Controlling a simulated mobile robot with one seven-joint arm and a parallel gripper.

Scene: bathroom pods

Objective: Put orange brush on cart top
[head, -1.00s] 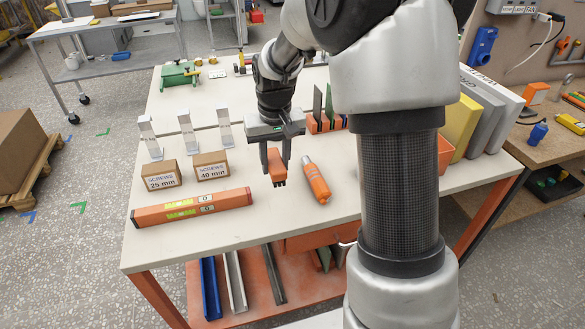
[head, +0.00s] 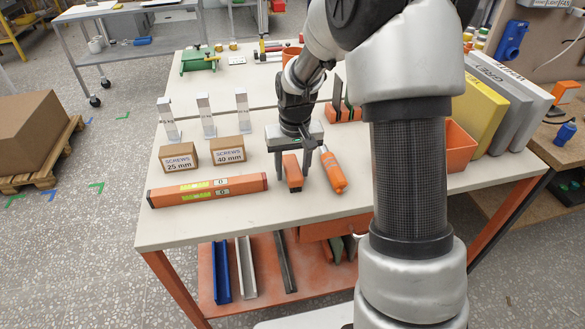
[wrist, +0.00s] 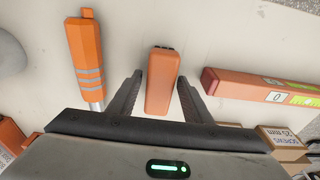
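The orange brush (head: 292,173) is a small orange block near the front of the white-topped table, right of the level's end. In the wrist view the brush (wrist: 162,82) lies between my gripper's fingers, its dark end away from the palm. My gripper (head: 294,172) points down around it. In the wrist view my gripper (wrist: 160,80) shows narrow gaps between fingers and brush, so it looks open. Whether the brush touches the table is unclear. A grey wheeled cart with a flat top (head: 85,13) stands at the upper left.
An orange bottle-like tool (head: 333,170) lies close right of my gripper. An orange level (head: 208,190) and two screw boxes (head: 228,150) are to the left. A blue item (head: 142,41) is on the cart's lower shelf.

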